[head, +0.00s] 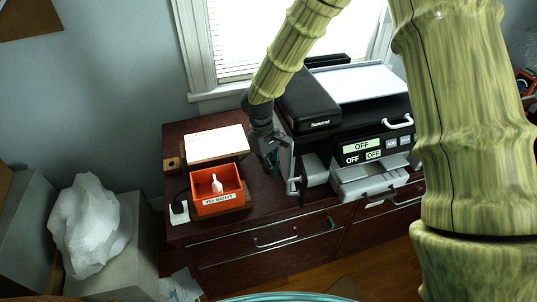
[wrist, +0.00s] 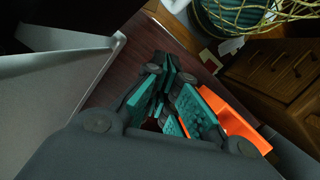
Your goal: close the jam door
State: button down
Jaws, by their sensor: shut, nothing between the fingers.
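The printer (head: 372,143) stands on the dark wooden cabinet under the window. At its left front, a narrow panel with a pale handle (head: 293,186) juts toward the front; it looks like the jam door (head: 299,165), standing open and seen nearly edge-on. My gripper (head: 272,168) is just left of this panel, pointing down, shut and empty. In the wrist view, the teal-padded fingers (wrist: 160,100) are together over the cabinet top. A large grey panel (wrist: 60,85) fills the left of that view, apart from the fingers; I take it for the door. Contact at the door is not clear.
An orange "TO SORT" tray (head: 217,204) holding a small white item sits left of my gripper. A paper-topped box (head: 215,145) is behind it. The shredder-like black unit (head: 308,103) stands behind the door. Bare cabinet top (head: 262,190) lies between tray and door.

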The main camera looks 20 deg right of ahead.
aim_at(293, 180)
jog(key=shift+s+d+p, duration=0.35)
jog(key=shift+s+d, duration=0.1)
jog(key=shift+s, duration=0.4)
jog(key=shift+s+d+p, duration=0.35)
jog(key=shift+s+d, duration=0.05)
jog(key=shift+s, duration=0.45)
jog(key=shift+r, duration=0.1)
jog(key=shift+s, duration=0.1)
jog(key=shift+s+d+n, duration=0.1)
jog(key=shift+d+n, duration=0.1)
jog(key=shift+n, duration=0.1)
